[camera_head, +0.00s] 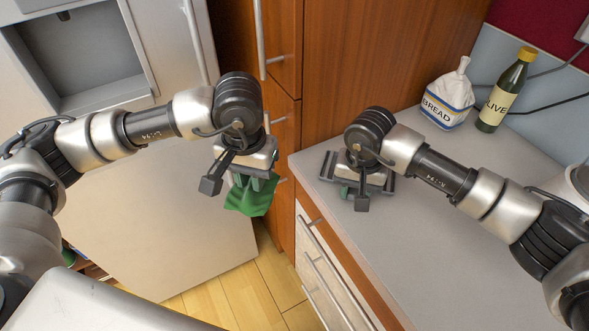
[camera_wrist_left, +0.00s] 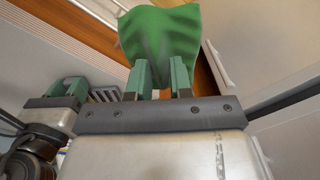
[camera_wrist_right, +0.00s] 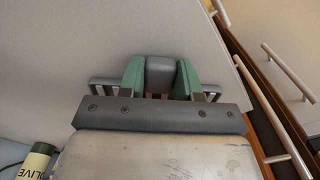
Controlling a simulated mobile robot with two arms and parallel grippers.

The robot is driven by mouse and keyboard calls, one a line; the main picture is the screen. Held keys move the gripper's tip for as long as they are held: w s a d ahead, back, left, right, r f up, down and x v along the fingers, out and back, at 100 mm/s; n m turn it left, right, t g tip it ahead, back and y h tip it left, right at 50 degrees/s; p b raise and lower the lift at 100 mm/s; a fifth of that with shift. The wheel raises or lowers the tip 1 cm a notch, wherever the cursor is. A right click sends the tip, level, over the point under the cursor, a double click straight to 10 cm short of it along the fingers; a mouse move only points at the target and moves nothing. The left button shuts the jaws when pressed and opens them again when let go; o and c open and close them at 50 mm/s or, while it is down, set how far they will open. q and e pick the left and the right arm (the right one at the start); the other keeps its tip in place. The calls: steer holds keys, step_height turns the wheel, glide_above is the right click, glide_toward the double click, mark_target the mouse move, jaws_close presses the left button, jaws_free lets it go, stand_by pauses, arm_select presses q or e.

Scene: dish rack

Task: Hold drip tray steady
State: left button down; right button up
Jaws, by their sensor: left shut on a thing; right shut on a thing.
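The grey drip tray (camera_head: 327,165) lies on the countertop near its front left corner, mostly hidden under my right gripper (camera_head: 350,188). Its slotted ends show on both sides of the gripper. In the right wrist view, the green fingers of my right gripper (camera_wrist_right: 161,78) are shut on a grey block-like part of the drip tray (camera_wrist_right: 160,68). My left gripper (camera_head: 250,178) is shut on a green cloth (camera_head: 248,198), which hangs below it over the floor, off the counter. The cloth spreads beyond the fingertips in the left wrist view (camera_wrist_left: 160,35).
A bread bag (camera_head: 448,100) and a dark olive bottle (camera_head: 503,92) stand at the back of the counter (camera_head: 440,260), with a black cable behind. The fridge (camera_head: 170,220) is at left. Drawers with bar handles (camera_head: 325,290) are under the counter. The counter's right side is clear.

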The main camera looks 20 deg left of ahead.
arm_select(q)
steer(key=w+d+r+n, duration=0.3)
steer(key=w+d+n, duration=0.2)
steer(key=w+n, duration=0.2)
steer(key=w+d+r+n, duration=0.4)
steer(key=w+d+n, duration=0.1)
steer(key=w+n, duration=0.25)
steer(key=w+d+f+n, duration=0.3)
steer(key=w+d+f, duration=0.1)
steer(key=d, duration=0.3)
steer(key=shift+w+d+f, duration=0.25)
steer(key=shift+w+f, duration=0.1)
steer(key=shift+f, duration=0.15)
steer(key=shift+f+n, duration=0.1)
steer(key=shift+n, duration=0.15)
steer(key=shift+f, duration=2.8)
steer(key=shift+f, duration=0.6)
steer(key=shift+d, duration=0.15)
